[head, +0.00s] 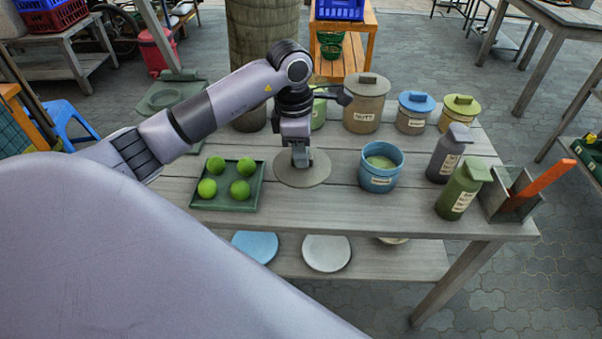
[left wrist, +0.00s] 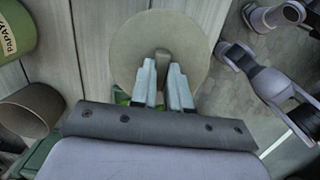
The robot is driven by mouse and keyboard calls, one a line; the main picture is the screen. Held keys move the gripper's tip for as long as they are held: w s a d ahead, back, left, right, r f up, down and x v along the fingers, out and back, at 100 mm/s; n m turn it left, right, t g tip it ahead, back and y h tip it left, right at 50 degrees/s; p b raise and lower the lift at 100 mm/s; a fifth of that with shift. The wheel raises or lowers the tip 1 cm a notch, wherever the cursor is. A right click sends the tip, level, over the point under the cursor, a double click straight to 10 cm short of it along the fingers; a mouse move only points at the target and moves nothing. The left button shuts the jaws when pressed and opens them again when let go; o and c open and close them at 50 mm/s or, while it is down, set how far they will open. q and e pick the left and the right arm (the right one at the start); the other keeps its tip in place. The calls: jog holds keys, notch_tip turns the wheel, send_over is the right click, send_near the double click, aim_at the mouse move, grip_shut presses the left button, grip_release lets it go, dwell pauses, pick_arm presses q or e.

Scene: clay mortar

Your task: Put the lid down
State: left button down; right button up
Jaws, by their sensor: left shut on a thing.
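My left gripper (head: 300,160) is shut on the knob of a round grey-beige lid (head: 287,178). The lid is level, at or just above the table between the green tray and the open blue jar; I cannot tell whether it touches. In the left wrist view the fingers (left wrist: 164,90) grip the knob and the lid (left wrist: 128,48) spreads out beyond them. The open blue jar (head: 380,181) stands right of the lid, with pale green contents showing. My right gripper is not seen.
A dark green tray (head: 250,204) with several green fruits lies left of the lid. Lidded jars (head: 366,115) stand behind. Two bottles (head: 458,194) and a grey box (head: 503,208) stand at the right. Plates (head: 326,254) lie on the shelf below. The front table strip is clear.

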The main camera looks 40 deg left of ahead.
pick_arm(q)
notch_tip(320, 180, down, 7)
jog(key=shift+r, duration=0.1)
dwell(0.3)
jog(key=c, duration=1.1)
grip_release()
jog(key=shift+r, duration=0.15)
jog(key=r, duration=0.8)
jog(key=a+r, duration=0.1)
jog(key=r, duration=0.2)
jog(key=shift+s+r, duration=0.35)
jog(key=shift+r, duration=0.05)
